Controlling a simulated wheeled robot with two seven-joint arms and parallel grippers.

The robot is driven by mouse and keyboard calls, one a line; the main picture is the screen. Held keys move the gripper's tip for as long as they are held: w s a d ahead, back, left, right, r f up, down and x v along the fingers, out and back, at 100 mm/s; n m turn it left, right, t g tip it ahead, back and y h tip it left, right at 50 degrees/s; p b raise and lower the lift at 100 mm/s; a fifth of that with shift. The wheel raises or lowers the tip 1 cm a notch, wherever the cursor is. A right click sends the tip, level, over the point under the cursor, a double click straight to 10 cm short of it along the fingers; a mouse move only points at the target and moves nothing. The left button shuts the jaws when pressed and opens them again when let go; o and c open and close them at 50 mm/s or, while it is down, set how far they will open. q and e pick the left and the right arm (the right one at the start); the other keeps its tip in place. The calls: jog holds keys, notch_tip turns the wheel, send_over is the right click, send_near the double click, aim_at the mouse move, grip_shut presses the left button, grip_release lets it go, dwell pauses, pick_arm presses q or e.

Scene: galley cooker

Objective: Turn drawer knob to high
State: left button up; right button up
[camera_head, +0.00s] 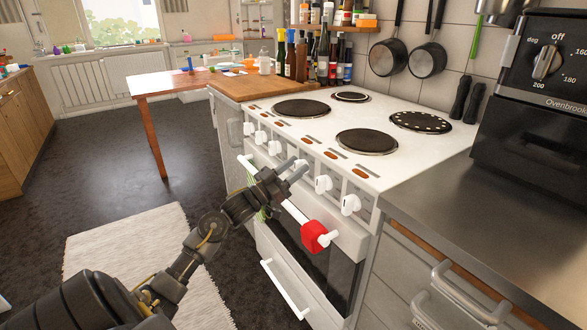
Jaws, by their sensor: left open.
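The white cooker (345,165) stands in the middle with a row of several white knobs along its front panel. The two knobs nearest me, one (323,184) and the rightmost (350,204), are in plain view. Farther along are another knob (274,147) and more beyond it. My left gripper (298,168) is open, its fingers pointing at the panel in the middle of the row. It hides part of the panel there, and I cannot tell if it touches a knob. No marking shows which one is the drawer knob. My right gripper is out of view.
A red item (314,236) and a green striped cloth (262,200) hang on the oven door handle under my gripper. A lower drawer handle (284,290) sticks out below. A steel counter (480,230) with a small black oven (535,110) is at right.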

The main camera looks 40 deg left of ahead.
pick_arm(q)
jog(key=shift+s, duration=0.1)
grip_shut()
